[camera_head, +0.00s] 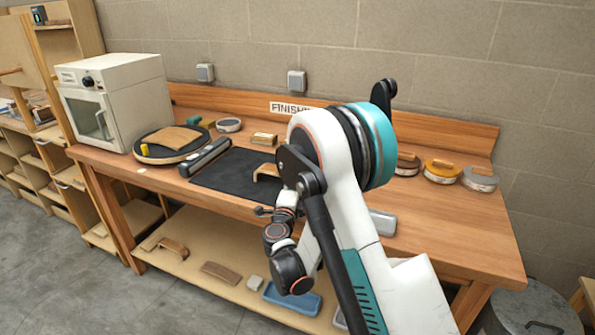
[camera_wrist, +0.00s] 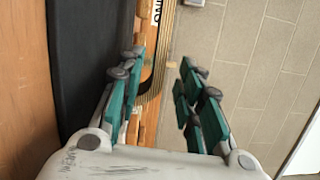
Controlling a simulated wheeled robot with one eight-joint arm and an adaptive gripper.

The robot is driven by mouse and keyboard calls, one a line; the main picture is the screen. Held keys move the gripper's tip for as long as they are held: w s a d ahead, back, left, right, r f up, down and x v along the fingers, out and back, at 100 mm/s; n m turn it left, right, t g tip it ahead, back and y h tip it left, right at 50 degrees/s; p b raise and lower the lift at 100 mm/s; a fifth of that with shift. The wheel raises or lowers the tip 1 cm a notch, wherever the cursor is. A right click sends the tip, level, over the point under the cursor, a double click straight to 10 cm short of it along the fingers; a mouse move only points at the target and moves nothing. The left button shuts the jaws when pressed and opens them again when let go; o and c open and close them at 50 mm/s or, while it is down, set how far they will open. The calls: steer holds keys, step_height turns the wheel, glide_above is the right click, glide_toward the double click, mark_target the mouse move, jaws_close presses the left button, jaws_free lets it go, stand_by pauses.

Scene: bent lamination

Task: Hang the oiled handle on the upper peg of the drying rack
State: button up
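A curved tan wooden handle (camera_head: 266,171) stands on the black mat (camera_head: 225,177) in the head view, partly hidden by my arm. In the wrist view a bent, striped wooden handle (camera_wrist: 158,60) shows at the gap between my fingers, nearer the left finger. My gripper (camera_wrist: 160,75) is open, its teal-padded fingers apart; I cannot tell whether it touches the handle. My arm hides the gripper in the head view. A wooden board with a peg (camera_head: 10,71) stands at the far left and may be the drying rack; no upper peg is clearly seen.
A white oven (camera_head: 118,95) and a round board (camera_head: 172,145) occupy the bench's left. A dark bar (camera_head: 205,157) borders the mat. Several round tins, one yellow (camera_head: 441,170), sit at the right. The lower shelf holds another curved piece (camera_head: 172,247) and a blue tray (camera_head: 291,300).

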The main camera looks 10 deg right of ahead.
steer(key=v, duration=0.3)
steer(key=shift+s+p, duration=0.1)
steer(key=shift+p, duration=0.2)
steer(key=shift+s+a+r, duration=0.1)
steer(key=shift+r, duration=0.05)
steer(key=s+a+r+n+t+y, duration=0.1)
steer(key=a+r+n+y, duration=0.15)
steer(key=r+n, duration=0.4)
steer(key=s+a+r+n+t+y, duration=0.1)
steer(key=a+r+n+y, duration=0.2)
steer(key=r, duration=0.6)
steer(key=s+a+r+n+g+y, duration=0.1)
steer(key=s+r+n+g+y, duration=0.1)
steer(key=s+r+n+y, duration=0.4)
steer(key=s+d+f+n+g+h, duration=0.1)
steer(key=s+d+f+n+g, duration=0.1)
steer(key=s, duration=0.8)
steer(key=s+d+f+n+g+h, duration=0.2)
steer(key=s+d+f+n+g, duration=0.1)
steer(key=s, duration=0.8)
steer(key=s+d+f+n+g+h, duration=0.1)
steer(key=s+d+f+n+g, duration=0.2)
steer(key=s, duration=0.7)
step_height(320, 180, down, 4)
steer(key=shift+s+d+r+g, duration=0.2)
steer(key=shift+d+g, duration=0.8)
steer(key=shift+d, duration=0.05)
